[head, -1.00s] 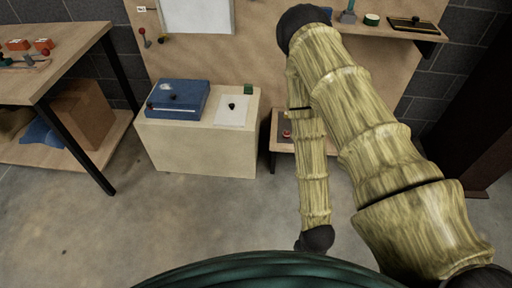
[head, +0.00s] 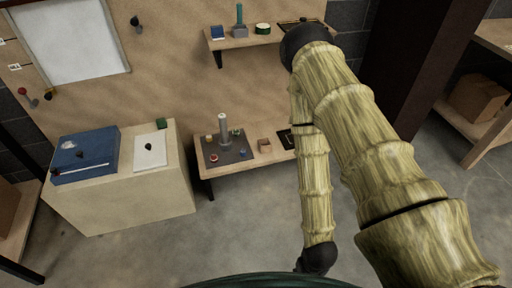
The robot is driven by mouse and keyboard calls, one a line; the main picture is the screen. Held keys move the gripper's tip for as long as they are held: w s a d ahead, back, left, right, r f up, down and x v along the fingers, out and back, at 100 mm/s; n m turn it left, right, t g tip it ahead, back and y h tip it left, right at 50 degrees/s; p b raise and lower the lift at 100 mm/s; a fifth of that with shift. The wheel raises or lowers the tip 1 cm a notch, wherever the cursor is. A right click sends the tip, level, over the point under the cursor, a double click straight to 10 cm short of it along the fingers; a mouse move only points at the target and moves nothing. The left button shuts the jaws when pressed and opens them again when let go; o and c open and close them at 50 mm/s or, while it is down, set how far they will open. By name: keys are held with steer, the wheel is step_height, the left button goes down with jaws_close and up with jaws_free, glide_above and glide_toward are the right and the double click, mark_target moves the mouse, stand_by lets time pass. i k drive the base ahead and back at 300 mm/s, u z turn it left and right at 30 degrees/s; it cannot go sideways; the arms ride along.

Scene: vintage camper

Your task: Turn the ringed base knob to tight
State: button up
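A dark grey base plate (head: 227,155) lies on a low wooden bench right of the cream cabinet in the head view. A pale grey post (head: 224,128) stands upright on it. Several small knobs sit around the post: a red one (head: 213,157) at the front left, a cream one (head: 209,138) at the back left, a green one at the back right and a reddish one at the front right. They are too small to tell which is ringed or how any is turned. My arm hangs to the right of the plate, apart from it. My gripper is not visible.
The cream cabinet (head: 135,200) holds a blue box (head: 88,152) and a white sheet (head: 150,150). A small wooden box (head: 264,145) is right of the plate on the bench (head: 225,170). A shelf (head: 250,40) hangs above. Open concrete floor lies in front.

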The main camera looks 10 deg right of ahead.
mark_target(213, 158)
steer(key=z, duration=0.2)
steer(key=i, duration=1.3)
steer(key=u, duration=0.85)
